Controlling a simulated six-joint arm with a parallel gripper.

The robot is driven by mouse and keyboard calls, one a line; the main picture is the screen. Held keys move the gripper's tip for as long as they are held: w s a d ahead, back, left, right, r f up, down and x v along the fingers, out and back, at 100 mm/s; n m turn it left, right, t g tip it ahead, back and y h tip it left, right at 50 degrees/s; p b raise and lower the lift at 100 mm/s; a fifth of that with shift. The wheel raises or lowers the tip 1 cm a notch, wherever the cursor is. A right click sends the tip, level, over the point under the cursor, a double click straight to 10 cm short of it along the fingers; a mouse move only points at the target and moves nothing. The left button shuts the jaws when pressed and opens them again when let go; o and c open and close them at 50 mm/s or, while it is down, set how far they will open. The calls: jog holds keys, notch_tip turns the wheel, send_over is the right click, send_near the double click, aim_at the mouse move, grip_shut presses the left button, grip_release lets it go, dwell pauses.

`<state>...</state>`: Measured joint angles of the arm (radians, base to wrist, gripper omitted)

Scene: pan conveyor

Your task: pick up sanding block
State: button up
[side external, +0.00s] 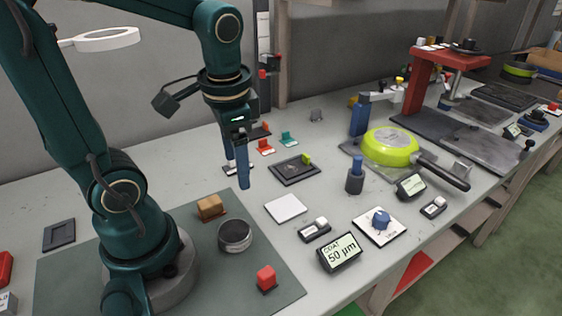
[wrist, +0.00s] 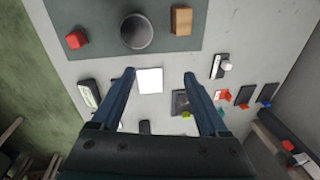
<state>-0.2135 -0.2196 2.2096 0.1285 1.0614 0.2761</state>
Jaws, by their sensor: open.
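The sanding block appears to be the tan block with a reddish-brown base (side external: 210,206) on the dark green mat. In the wrist view the tan block (wrist: 181,21) is near the top, right of centre. My gripper (side external: 243,184) points down above the bench, to the right of the block and higher than it. In the wrist view the two fingers of my gripper (wrist: 159,75) are wide apart with nothing held between them. A white square plate (wrist: 150,80) shows below the fingertips. The block is apart from the gripper and not hidden in either view.
A round grey tin (side external: 235,236) and a red block (side external: 266,278) share the mat (side external: 200,275) with the tan block. A coating display (side external: 340,252), a blue knob (side external: 381,219) and a lime pan (side external: 390,146) stand to the right.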

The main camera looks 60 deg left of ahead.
aim_at(209, 201)
jog(key=a+f+g, duration=0.1)
jog(key=a+f, duration=0.1)
jog(key=s+a+f+n+g+h, duration=0.1)
jog(key=a+f+g, duration=0.1)
jog(key=f, duration=0.1)
jog(key=s+a+f+g, duration=0.1)
jog(key=a+f+g, duration=0.1)
jog(key=shift+s+f+n, duration=0.1)
jog(key=shift+f+n, duration=0.1)
jog(key=shift+n, duration=0.1)
jog(key=shift+s+f+h, duration=0.3)
jog(key=shift+s+f, duration=0.05)
jog(key=shift+f, duration=0.15)
jog(key=shift+x, duration=2.1)
grip_shut()
